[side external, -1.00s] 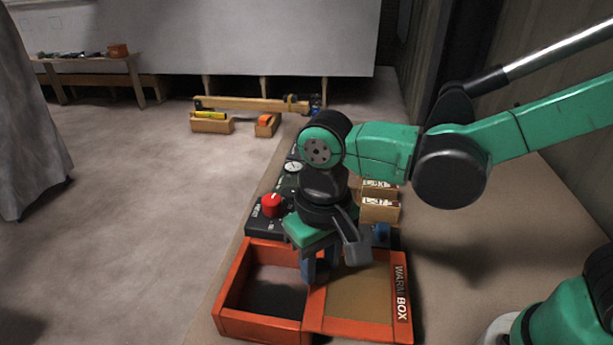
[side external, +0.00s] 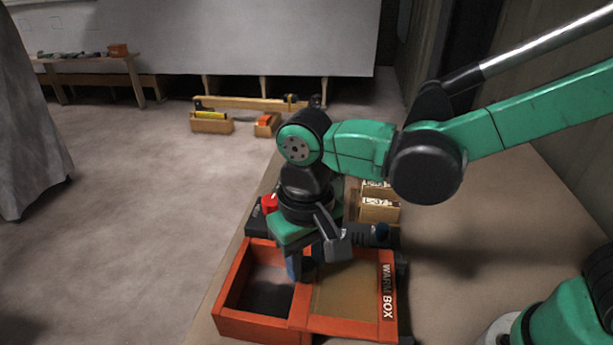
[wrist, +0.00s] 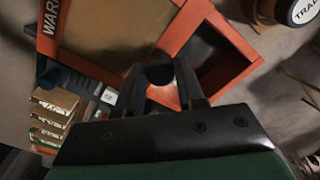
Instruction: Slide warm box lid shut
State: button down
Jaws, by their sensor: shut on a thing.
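The warm box (side external: 222,300) is an orange-red open box at the bottom centre of the side view. Its lid (side external: 345,290) has an orange frame, a tan panel and the label "WARM BOX". The lid sits over the right part, leaving a dark opening (side external: 265,290) at the left. My gripper (side external: 302,268) is at the lid's left edge, pointing down. In the wrist view, my gripper's fingers (wrist: 160,82) are shut on a dark round knob (wrist: 159,74) by the lid's edge. The fingers partly hide the knob and the lid edge.
A black panel with a red knob (side external: 269,203) stands behind the box. Labelled cartons (side external: 380,208) stand behind right. In the wrist view, a round container marked "TRA" (wrist: 304,12) is at the top right.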

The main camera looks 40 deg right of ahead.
jog(key=w+a, duration=0.7)
jog(key=shift+w+a, duration=0.1)
jog(key=shift+w, duration=0.1)
jog(key=c, duration=0.5)
grip_release()
jog(key=shift+c, duration=0.2)
jog(key=shift+s, duration=0.1)
jog(key=shift+r, duration=2.8)
jog(key=s+d+t, duration=0.3)
jog(key=d, duration=0.8)
jog(key=s+d+t, duration=0.4)
jog(key=d, duration=0.8)
jog(key=shift+d+f, duration=0.25)
jog(key=shift+f, duration=0.05)
